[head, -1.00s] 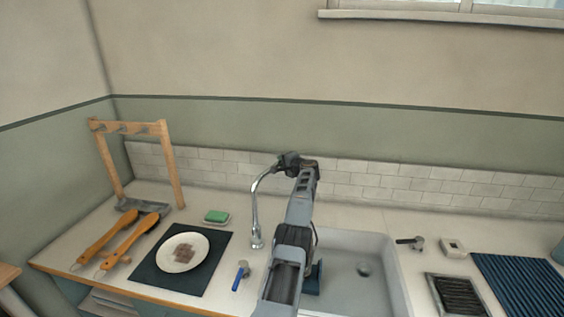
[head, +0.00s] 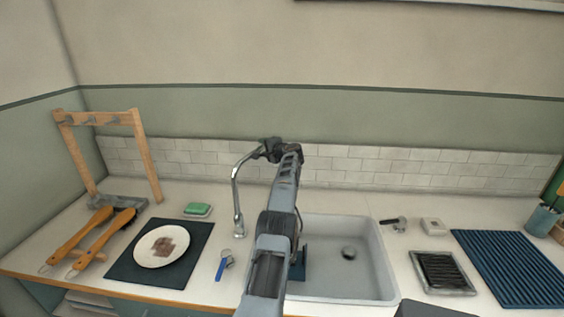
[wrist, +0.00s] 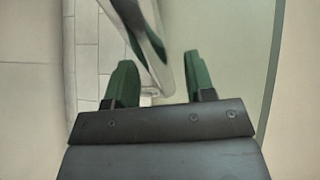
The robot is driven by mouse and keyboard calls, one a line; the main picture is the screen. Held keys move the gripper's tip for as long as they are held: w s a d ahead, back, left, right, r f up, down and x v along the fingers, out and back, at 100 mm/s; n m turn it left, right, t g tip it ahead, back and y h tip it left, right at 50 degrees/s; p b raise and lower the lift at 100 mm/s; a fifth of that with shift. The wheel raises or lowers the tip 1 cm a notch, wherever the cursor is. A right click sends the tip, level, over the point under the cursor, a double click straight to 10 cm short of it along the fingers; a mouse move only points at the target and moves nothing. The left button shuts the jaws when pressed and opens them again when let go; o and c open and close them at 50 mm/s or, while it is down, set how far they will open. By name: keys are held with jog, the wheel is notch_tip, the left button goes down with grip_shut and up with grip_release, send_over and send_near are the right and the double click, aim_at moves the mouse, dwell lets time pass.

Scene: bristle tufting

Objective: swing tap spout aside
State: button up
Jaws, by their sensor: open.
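The chrome tap (head: 237,200) rises from the counter just left of the sink, and its curved spout arches up to the right toward my gripper (head: 262,152). My gripper is at the spout's upper end; the head view does not show clearly whether they touch. In the wrist view, the shiny spout (wrist: 146,38) runs down between the two green-tipped fingers of my gripper (wrist: 161,72). The fingers are apart, with a gap around the spout. My arm hides part of the sink's left side.
The grey sink (head: 325,285) lies right of my arm. To the left are a blue-handled tool (head: 221,268), a plate (head: 150,250) on a dark mat (head: 125,272), a green sponge (head: 198,209), brushes (head: 82,234) and a wooden rack (head: 148,165). A tiled wall (head: 350,165) stands close behind.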

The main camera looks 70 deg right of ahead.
jog(key=b+v, duration=1)
jog(key=v, duration=0.2)
jog(key=shift+s+a, duration=0.2)
jog(key=shift+c, duration=0.3)
